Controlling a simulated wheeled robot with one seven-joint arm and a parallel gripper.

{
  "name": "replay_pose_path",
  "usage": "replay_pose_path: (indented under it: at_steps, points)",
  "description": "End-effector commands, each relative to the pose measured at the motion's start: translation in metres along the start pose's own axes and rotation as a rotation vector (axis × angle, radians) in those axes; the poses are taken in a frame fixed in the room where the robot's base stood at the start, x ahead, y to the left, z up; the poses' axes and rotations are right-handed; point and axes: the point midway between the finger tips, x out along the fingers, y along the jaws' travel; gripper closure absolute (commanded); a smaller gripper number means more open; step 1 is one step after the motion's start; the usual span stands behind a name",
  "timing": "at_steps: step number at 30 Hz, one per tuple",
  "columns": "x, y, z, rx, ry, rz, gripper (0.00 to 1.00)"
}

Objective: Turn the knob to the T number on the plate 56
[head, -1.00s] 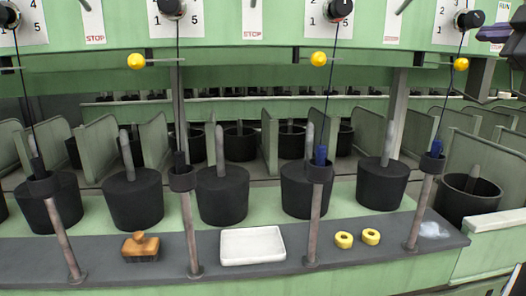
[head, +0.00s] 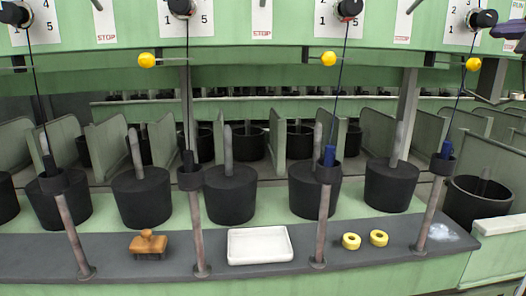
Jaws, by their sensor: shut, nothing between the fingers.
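Black knobs sit on white dial plates along the top edge: a far left knob (head: 12,13), a second knob (head: 180,6), a third knob (head: 349,9) and a right knob (head: 484,18). Digits such as 1, 2, 4 and 5 show around them; the upper parts of most dials are cut off. I cannot read a plate marked 56 or a T number. My gripper (head: 507,31) is a dark shape partly in view at the top right edge, shut and empty, just right of the right knob. Whether it touches that knob is unclear.
A grey ledge (head: 375,262) holds a wooden brush (head: 148,243), a white tray (head: 260,246) and yellow rings (head: 351,241). Upright posts (head: 324,225) rise from it. Black cans (head: 141,197) stand behind.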

Motion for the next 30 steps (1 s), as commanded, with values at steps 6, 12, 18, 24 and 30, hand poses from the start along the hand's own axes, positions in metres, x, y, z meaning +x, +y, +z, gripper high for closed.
replay_pose_path:
  at_steps: [6, 12, 18, 24, 30]
  points:
    - [0.000, 0.007, -0.002, -0.003, 0.006, 0.002, 1.00]
    - [0.000, 0.013, -0.003, -0.002, 0.006, 0.002, 1.00]
    - [0.000, 0.015, -0.002, -0.002, 0.006, 0.001, 1.00]
    - [0.000, 0.016, 0.005, -0.001, 0.004, 0.001, 1.00]
    - [-0.014, 0.015, 0.008, -0.001, 0.001, 0.003, 1.00]
